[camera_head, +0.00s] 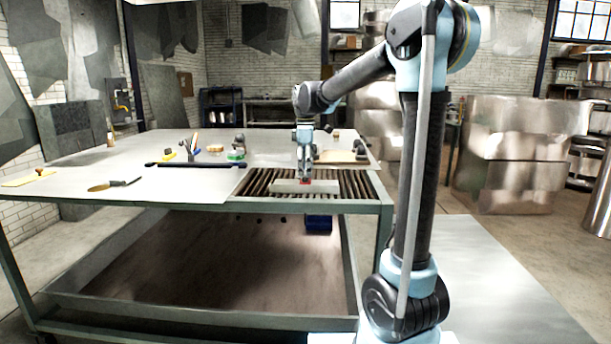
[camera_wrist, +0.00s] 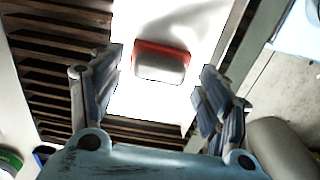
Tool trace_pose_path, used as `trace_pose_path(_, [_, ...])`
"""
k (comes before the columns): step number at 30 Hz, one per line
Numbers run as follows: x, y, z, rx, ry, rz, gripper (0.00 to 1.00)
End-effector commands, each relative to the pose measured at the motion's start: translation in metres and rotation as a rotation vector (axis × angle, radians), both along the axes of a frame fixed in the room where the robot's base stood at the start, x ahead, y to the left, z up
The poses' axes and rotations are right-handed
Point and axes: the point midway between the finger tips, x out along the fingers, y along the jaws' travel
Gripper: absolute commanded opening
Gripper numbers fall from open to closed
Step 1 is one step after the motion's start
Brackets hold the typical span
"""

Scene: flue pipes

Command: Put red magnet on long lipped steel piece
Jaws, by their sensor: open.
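The red magnet (camera_wrist: 162,64) is a small block with a red rim and a grey face. In the wrist view it sits on a bright flat steel piece, between and a little beyond my fingertips. The long lipped steel piece (camera_wrist: 140,101) appears to be this pale strip lying across the dark slats; its lip is hard to make out in the glare. In the head view the pale strip (camera_head: 288,186) lies on the slatted section. My gripper (camera_head: 305,178) points down just above it, and a bit of red shows at its tips. In the wrist view my gripper (camera_wrist: 160,88) is open, with no finger touching the magnet.
The slatted grate (camera_head: 345,184) fills the table's front right corner. A trowel-like tool (camera_head: 113,184), a dark bar (camera_head: 195,164) and a green roll (camera_head: 236,154) lie on the table (camera_head: 165,182). The table's front left has free room.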

Motion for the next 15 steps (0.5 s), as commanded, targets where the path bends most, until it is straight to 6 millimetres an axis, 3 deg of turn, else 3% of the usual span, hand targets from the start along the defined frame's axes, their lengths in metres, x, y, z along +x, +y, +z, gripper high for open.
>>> trace_pose_path(9, [0.0, -0.001, 0.059, 0.0, 0.0, 0.0, 0.7])
trace_pose_path(15, [0.0, -0.001, 0.087, 0.0, 0.0, 0.0, 0.7])
